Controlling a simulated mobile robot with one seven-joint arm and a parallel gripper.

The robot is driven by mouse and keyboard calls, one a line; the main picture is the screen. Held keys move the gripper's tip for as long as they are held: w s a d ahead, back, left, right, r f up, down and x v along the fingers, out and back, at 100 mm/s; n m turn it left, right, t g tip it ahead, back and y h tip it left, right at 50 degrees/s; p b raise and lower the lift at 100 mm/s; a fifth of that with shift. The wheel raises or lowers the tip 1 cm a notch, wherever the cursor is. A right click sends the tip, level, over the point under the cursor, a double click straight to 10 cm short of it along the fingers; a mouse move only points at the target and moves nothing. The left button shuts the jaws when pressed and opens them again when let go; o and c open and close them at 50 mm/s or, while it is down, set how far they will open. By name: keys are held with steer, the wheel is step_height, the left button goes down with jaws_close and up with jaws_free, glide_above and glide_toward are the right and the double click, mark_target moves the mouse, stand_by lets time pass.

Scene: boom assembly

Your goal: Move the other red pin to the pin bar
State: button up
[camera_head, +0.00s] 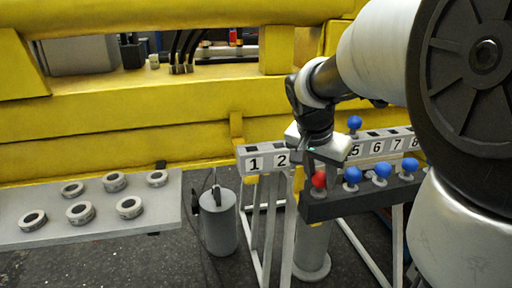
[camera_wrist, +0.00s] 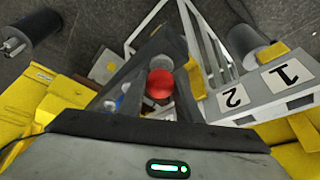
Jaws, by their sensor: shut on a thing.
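A red pin (camera_head: 319,179) shows at the left end of the dark pin bar (camera_head: 350,205), its round head just under my gripper (camera_head: 320,165). The wrist view shows the red head (camera_wrist: 160,84) between the two dark fingers of my gripper (camera_wrist: 161,72), which is shut on the pin. I cannot tell whether the pin's lower end is seated in the bar. Several blue pins (camera_head: 352,175) stand along the bar to its right. My arm hides parts of the numbered rack (camera_head: 262,158) behind, including its middle labels.
A blue pin (camera_head: 355,123) stands at the numbered rack, close behind my gripper. A grey table (camera_head: 100,225) with several metal rings is at the left. A grey cylinder (camera_head: 219,225) stands between. A yellow boom (camera_head: 130,125) runs across the back.

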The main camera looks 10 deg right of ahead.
steer(key=o, duration=1.3)
steer(key=p+v, duration=0.2)
steer(key=v, duration=1.5)
steer(key=s+a+n+t+y+p, duration=0.1)
steer(key=s+a+n+p, duration=0.2)
steer(key=s+n+p, duration=0.2)
steer(key=s+a+f+n+t+y+p, duration=0.1)
steer(key=s+a+n+y+p, duration=0.1)
steer(key=s+a+n+p, duration=0.2)
steer(key=s+n+p, duration=0.1)
steer(key=s, duration=0.2)
steer(key=shift+s+a+t+p, duration=0.3)
steer(key=shift+a+t+p, duration=0.05)
steer(key=shift+t+p, duration=0.05)
